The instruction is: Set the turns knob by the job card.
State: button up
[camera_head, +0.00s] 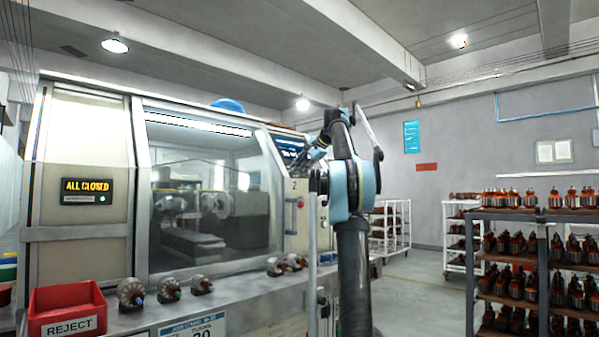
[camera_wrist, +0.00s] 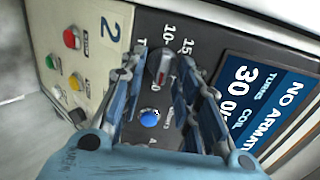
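The turns knob (camera_wrist: 160,70) shows in the wrist view as a dark knob with a red mark, beside the numbers 10 and 15. My gripper (camera_wrist: 163,60) is open, its fingertips on either side of the knob with gaps showing; I cannot tell whether either touches it. The display (camera_wrist: 262,95) reads "NO ARMAT…", turns 30. In the head view the job card (camera_head: 193,329) hangs at the bench front, its turns number cut off by the picture's lower edge, perhaps 20 or 30. The arm hides the knob there.
A blue button (camera_wrist: 149,118) sits below the knob between my fingers. Red (camera_wrist: 70,39), green and yellow buttons are on the pale panel marked 2. The bench holds a red reject bin (camera_head: 68,310) and several armatures. A loaded rack (camera_head: 543,215) stands right.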

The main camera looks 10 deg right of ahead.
jog(key=v, duration=1.2)
jog(key=shift+f, duration=0.1)
